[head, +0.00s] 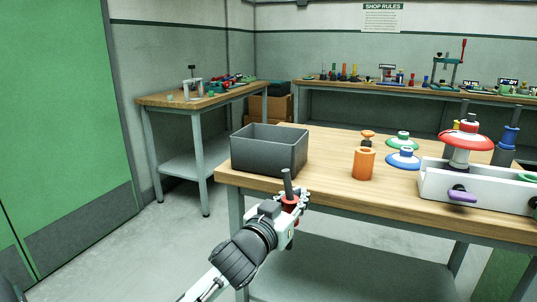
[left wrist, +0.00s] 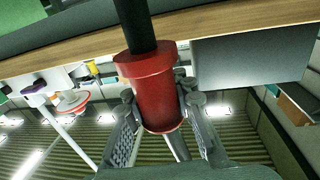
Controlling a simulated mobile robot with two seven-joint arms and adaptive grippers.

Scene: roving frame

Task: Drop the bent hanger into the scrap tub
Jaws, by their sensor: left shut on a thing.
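The scrap tub (head: 268,153) is a dark grey open box at the left end of the near wooden table. Its grey side also shows at the upper right of the left wrist view (left wrist: 250,58). My left gripper (head: 293,202) is shut on what looks like the bent hanger (head: 289,205), a red flanged body with a dark rod. In the left wrist view the gripper (left wrist: 158,98) clasps the red body (left wrist: 157,88). The hanger is in front of the tub near the table's front edge, outside it. The tub's floor is hidden. My right gripper is out of view.
On the near table (head: 335,150) stand an orange cylinder (head: 363,163), green and blue discs (head: 404,159) and a white tray (head: 475,188) with a red mushroom-shaped thing (head: 466,142). Another workbench (head: 178,100) stands behind at the left. The floor left of the table is clear.

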